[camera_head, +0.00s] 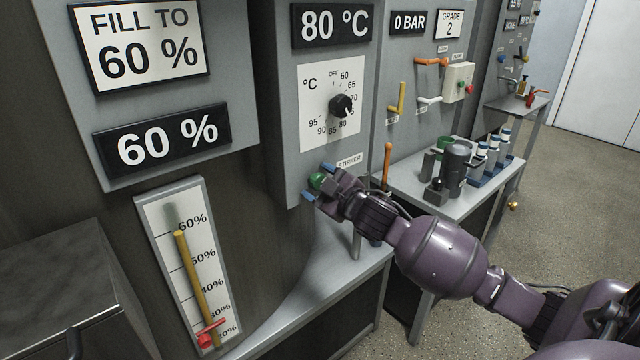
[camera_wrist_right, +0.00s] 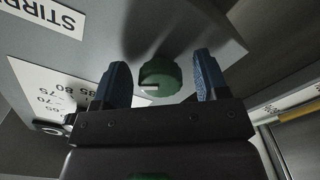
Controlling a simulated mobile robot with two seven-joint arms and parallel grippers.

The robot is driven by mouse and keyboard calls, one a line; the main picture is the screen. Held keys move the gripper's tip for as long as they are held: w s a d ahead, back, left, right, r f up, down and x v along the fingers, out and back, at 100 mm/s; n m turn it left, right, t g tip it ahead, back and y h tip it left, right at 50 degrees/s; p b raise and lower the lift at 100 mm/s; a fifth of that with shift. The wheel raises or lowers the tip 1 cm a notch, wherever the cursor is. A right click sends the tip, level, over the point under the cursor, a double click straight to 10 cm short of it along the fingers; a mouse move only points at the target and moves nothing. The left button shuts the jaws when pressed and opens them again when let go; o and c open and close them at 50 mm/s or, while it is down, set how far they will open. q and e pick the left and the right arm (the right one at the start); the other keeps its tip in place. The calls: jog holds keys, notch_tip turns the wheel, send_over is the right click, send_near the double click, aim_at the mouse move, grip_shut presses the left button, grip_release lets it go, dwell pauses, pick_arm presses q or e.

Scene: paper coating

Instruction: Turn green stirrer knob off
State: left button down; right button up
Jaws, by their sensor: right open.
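The green stirrer knob (camera_head: 317,181) sits low on the grey panel, under the temperature dial and beside the label STIRRER (camera_head: 349,162). In the right wrist view the knob (camera_wrist_right: 160,76) is round and dark green with a pale pointer mark. My right gripper (camera_head: 318,182) is open, with its blue fingertips on either side of the knob. In the right wrist view the fingers (camera_wrist_right: 163,84) show gaps to the knob on both sides. The setting that the pointer marks cannot be read. My left gripper is not in view.
The black temperature knob (camera_head: 341,105) is above on a white dial, under an 80 °C sign (camera_head: 332,24). A level gauge (camera_head: 190,262) with a red valve handle (camera_head: 209,334) is at left. A grey bench (camera_head: 408,186) with several vessels stands at right.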

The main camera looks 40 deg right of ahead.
jog(key=c, duration=0.9)
